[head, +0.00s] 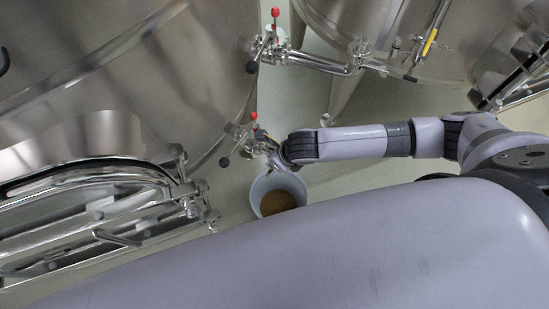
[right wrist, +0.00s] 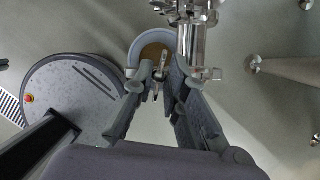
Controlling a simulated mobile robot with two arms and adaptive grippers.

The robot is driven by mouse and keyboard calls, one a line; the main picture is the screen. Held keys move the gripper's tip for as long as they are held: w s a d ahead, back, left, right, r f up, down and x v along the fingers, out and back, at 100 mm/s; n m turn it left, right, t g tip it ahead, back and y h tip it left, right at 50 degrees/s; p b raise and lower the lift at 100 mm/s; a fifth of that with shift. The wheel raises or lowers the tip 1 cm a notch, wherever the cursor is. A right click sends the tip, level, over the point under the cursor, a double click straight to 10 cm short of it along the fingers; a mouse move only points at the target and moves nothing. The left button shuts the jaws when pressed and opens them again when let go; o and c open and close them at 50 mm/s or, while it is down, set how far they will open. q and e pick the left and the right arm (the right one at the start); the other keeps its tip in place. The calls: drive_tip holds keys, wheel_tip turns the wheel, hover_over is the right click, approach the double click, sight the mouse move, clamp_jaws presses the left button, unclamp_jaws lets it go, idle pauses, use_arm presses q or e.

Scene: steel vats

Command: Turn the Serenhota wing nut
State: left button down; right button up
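A small metal wing nut (right wrist: 160,74) on a pipe clamp shows between the fingertips in the right wrist view. My right gripper (right wrist: 162,68) reaches around it, fingers apart with one on each side. Whether either finger touches the nut is too small to tell. In the head view my right gripper (head: 272,152) is at the lower valve (head: 240,132) of the large steel vat, and the arm hides most of the clamp there. I see no readable Serenhota label. My left gripper is not in view.
A pale bucket (head: 257,188) with brown contents stands on the floor just below the gripper. An upper valve with a red knob (head: 276,13) and a steel pipe (head: 320,64) are beyond. The open hatch (head: 110,210) juts out at left.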

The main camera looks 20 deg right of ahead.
clamp_jaws()
